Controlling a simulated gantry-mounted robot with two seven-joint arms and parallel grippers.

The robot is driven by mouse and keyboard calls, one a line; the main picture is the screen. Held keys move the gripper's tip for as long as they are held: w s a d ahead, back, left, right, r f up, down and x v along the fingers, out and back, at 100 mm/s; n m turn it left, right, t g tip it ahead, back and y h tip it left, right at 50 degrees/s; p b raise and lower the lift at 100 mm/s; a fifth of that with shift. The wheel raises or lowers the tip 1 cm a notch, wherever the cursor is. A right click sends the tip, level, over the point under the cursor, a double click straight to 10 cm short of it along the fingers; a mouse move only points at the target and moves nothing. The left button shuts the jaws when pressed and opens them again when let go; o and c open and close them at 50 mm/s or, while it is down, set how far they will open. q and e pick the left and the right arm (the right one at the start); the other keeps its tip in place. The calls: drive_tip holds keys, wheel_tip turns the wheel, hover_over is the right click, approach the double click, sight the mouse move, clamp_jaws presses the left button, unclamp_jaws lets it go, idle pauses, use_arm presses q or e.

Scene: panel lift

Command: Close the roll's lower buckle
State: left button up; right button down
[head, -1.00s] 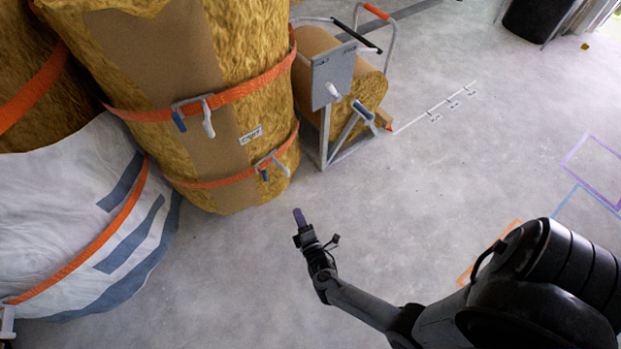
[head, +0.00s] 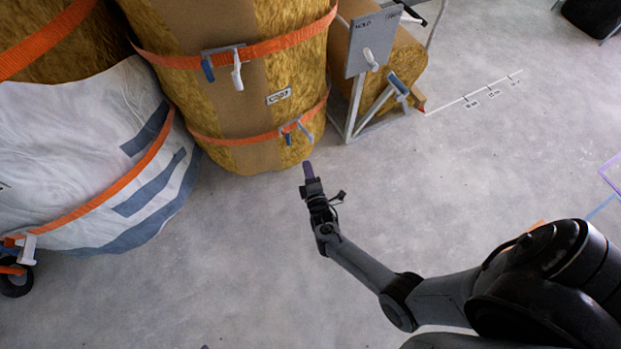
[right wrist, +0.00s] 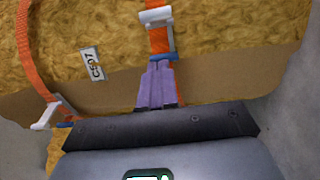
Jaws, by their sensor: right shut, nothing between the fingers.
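The roll (head: 285,40) is a mustard, fibrous cylinder with a brown band, standing upright with two orange straps. Its lower buckle (head: 296,129) has a blue part on the left and a pale lever sticking out on the right. In the right wrist view the lower buckle (right wrist: 157,17) is straight ahead, pale end farther, blue bar nearer. My right gripper (head: 308,171) is shut and empty, just below this buckle in the head view. Its purple fingertips (right wrist: 157,85) overlap the strap just short of the blue bar; contact cannot be told. My left gripper is not in view.
The upper buckle (head: 222,64), with a blue part and white lever, is on the upper strap. A label (head: 278,97) sits between the buckles. A grey metal stand (head: 366,43) is right of the roll; a white bag (head: 75,140) is left. Floor in front is clear.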

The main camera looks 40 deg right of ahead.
drive_tip(key=b, duration=0.2)
approach(307, 134)
drive_tip(key=w+a, duration=0.2)
drive_tip(key=w, duration=0.1)
drive_tip(key=d+b, duration=0.2)
drive_tip(key=d, duration=0.1)
drive_tip(key=shift+w+d+f, duration=0.1)
drive_tip(key=shift+w+d, duration=0.15)
